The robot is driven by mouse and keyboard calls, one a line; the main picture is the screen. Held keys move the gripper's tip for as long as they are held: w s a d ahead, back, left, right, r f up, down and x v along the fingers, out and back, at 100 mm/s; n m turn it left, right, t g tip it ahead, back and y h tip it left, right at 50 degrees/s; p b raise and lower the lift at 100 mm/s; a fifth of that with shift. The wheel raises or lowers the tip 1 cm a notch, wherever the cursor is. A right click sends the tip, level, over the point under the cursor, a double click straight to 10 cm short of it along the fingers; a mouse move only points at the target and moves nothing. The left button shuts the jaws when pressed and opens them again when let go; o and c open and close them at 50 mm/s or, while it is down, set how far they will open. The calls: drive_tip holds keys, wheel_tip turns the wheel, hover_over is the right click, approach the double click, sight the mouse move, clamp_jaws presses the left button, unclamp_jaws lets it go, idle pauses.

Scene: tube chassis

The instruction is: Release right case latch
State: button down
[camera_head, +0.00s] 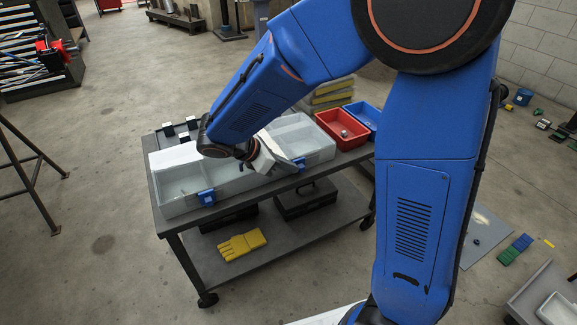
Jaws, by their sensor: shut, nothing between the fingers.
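A long pale grey case (178,207) with a clear lid stands on the top of a dark cart. Two blue latches show on its front side: the left latch (207,197) and the right latch (300,163). My gripper (291,167) is shut and empty. It reaches over the case's front edge, with its tip close beside the right latch. I cannot tell whether it touches the latch, and the gripper partly hides it. My arm hides the middle of the case. Whether the right latch is fastened is too small to tell.
A red bin (335,137) and a blue bin (369,120) stand right of the case. Small black blocks (180,126) sit behind it.

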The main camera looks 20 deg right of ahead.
sight(304, 165)
drive_tip(key=shift+w+d, duration=0.2)
drive_tip(key=shift+d, duration=0.75)
drive_tip(key=shift+w+d, duration=0.2)
drive_tip(key=shift+d, duration=0.7)
drive_tip(key=shift+a, duration=0.3)
drive_tip(key=a, duration=0.3)
drive_tip(key=s+a, duration=0.1)
drive_tip(key=shift+a+r, duration=0.2)
drive_tip(key=shift+r, duration=0.15)
drive_tip(key=v, duration=0.8)
drive_tip(key=shift+a+r, duration=0.25)
drive_tip(key=shift+r, duration=0.1)
drive_tip(key=shift+s+d, duration=0.1)
drive_tip(key=shift+s, duration=0.05)
